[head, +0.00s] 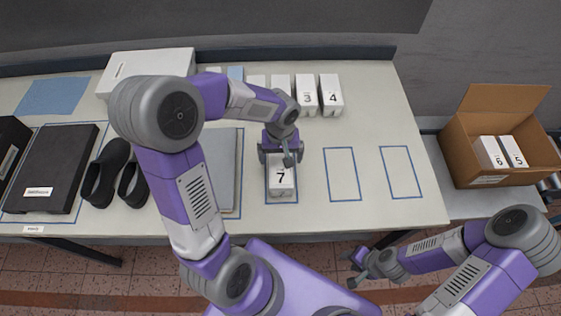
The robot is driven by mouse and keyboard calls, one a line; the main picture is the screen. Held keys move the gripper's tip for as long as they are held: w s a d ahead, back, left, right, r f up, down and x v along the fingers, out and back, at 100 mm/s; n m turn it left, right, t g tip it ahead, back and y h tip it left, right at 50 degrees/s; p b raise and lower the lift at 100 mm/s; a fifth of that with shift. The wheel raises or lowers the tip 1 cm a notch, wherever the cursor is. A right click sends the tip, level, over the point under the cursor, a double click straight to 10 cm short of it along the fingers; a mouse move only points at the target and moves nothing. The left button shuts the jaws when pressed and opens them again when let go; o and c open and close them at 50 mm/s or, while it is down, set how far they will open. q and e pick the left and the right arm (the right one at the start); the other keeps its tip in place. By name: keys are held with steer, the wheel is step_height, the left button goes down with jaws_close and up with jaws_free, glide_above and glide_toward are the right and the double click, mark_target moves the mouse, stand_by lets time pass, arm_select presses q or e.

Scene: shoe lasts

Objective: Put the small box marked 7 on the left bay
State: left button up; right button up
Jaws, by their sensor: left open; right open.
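The small white box marked 7 (281,182) stands upright in the leftmost of three blue-outlined bays (271,201) on the table. My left gripper (281,158) is open and sits right at the back and top of this box; I cannot tell whether its fingers touch it. The middle bay (342,174) and the right bay (400,172) are empty. My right gripper (360,268) is open and empty, low in front of the table's front edge.
White boxes marked 3 (307,97) and 4 (331,96) stand in a back row. An open carton (490,165) at right holds boxes 6 and 5.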

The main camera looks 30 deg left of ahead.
mark_target(281, 164)
arm_select(q)
step_height(281, 164, up, 5)
steer(key=shift+f+p, duration=0.1)
steer(key=shift+p, duration=0.25)
stand_by(0.3)
